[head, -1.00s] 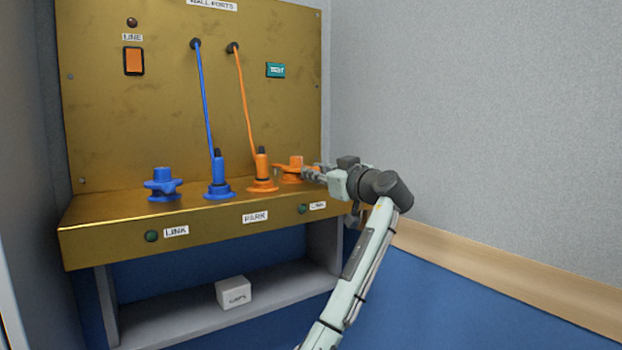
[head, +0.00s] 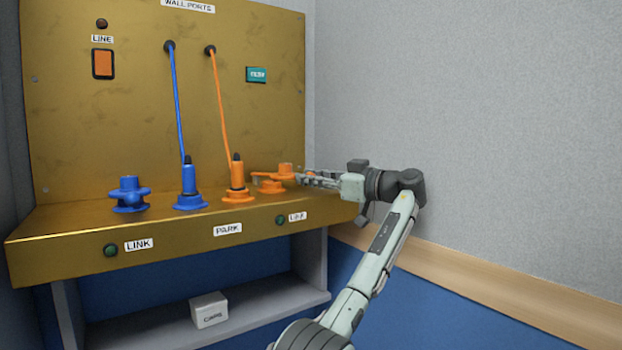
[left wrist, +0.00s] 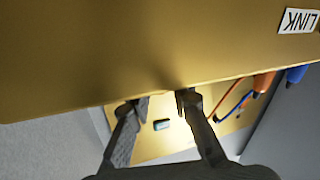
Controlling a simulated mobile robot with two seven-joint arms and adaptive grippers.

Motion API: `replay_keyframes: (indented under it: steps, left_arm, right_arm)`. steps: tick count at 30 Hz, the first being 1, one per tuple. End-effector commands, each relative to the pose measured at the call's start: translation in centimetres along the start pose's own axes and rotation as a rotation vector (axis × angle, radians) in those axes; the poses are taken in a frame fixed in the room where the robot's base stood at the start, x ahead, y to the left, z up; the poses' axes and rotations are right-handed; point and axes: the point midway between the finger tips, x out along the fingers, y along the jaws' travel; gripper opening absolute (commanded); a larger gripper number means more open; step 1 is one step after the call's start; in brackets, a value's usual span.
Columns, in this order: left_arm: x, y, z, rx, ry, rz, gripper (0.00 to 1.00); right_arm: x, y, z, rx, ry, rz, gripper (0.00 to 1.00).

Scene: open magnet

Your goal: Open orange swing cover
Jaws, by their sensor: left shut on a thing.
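The orange swing cover (head: 270,175) is at the right end of the gold ledge. Its raised knob is at its right, an arm reaches left, and a round orange base shows under it. My left gripper (head: 304,179) is at the cover's right side, its fingers reaching left to the knob, shut on the cover. The exact contact is too small to make out. In the left wrist view the fingers (left wrist: 165,104) show beside the gold ledge edge; the cover is not clear there. My right gripper is out of view.
An orange plug (head: 237,180) with a cord stands just left of the cover. A blue plug (head: 189,187) and a blue cover (head: 129,193) stand farther left. The gold panel (head: 120,110) rises behind. A white box (head: 209,310) sits on the shelf below.

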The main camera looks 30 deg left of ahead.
Motion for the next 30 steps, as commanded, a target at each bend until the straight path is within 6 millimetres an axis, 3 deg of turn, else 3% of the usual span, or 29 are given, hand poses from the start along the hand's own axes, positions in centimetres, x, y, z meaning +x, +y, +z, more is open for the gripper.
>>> replay_keyframes:
  steps: [2,3,8,19,30]
  left_arm:
    - [-0.1,0.0,0.0,-0.001,-0.001,0.001,0.00]
    - [-0.1,0.0,0.0,-0.001,-0.001,0.001,0.21]
    - [0.0,0.0,0.0,-0.001,-0.001,0.000,0.41]
    - [-0.6,0.0,0.0,0.000,-0.001,0.001,0.41]
    - [-6.3,0.0,0.0,0.000,-0.001,0.002,0.41]
  right_arm:
    - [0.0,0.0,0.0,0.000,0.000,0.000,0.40]
    - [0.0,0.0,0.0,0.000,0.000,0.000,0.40]
    - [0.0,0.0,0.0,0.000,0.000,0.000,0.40]
    - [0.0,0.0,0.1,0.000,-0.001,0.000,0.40]
    - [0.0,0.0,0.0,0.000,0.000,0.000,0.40]
